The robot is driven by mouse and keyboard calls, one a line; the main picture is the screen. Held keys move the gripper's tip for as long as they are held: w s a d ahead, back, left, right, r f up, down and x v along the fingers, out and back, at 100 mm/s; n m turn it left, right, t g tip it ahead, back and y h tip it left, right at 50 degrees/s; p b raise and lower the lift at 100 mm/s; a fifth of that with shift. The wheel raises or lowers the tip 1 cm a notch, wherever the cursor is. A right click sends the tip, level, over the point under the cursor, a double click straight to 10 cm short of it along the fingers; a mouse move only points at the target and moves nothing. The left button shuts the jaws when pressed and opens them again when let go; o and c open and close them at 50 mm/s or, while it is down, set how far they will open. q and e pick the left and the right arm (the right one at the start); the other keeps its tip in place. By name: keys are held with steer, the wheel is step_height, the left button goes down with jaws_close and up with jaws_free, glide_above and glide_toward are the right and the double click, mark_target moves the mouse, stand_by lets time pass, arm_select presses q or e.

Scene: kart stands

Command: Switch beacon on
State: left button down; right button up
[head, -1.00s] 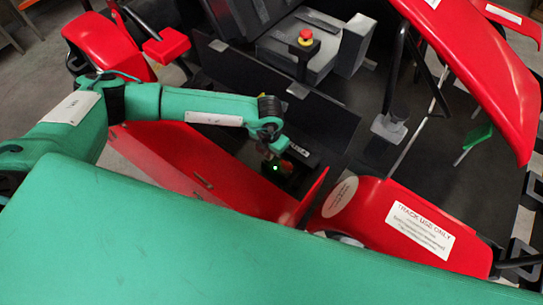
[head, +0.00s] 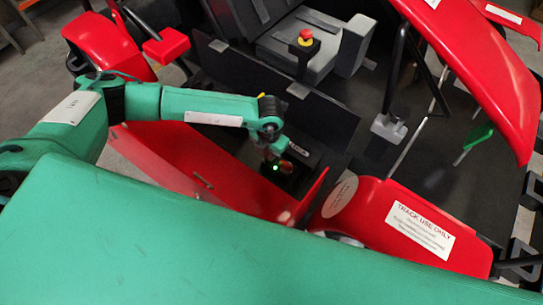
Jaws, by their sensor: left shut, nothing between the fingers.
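A small black box (head: 289,180) sits on the kart's floor behind the red side panel. I cannot tell which part is the beacon's switch. My left gripper (head: 273,160) is shut and empty, pointing down at the box beside the orange-red part. It is small and partly hidden, so I cannot tell whether it touches. My right gripper is not in view.
The red kart side panel (head: 200,172) stands close beside my left arm. A red emergency-stop button (head: 305,36) is on a post near the grey seat (head: 290,60).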

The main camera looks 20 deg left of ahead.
arm_select(q)
steer(key=shift+f+b, duration=0.8)
steer(key=shift+f, duration=0.1)
stand_by(0.5)
steer(key=shift+r, duration=0.1)
steer(key=shift+r+p, duration=1.85)
steer(key=shift+r, duration=1.65)
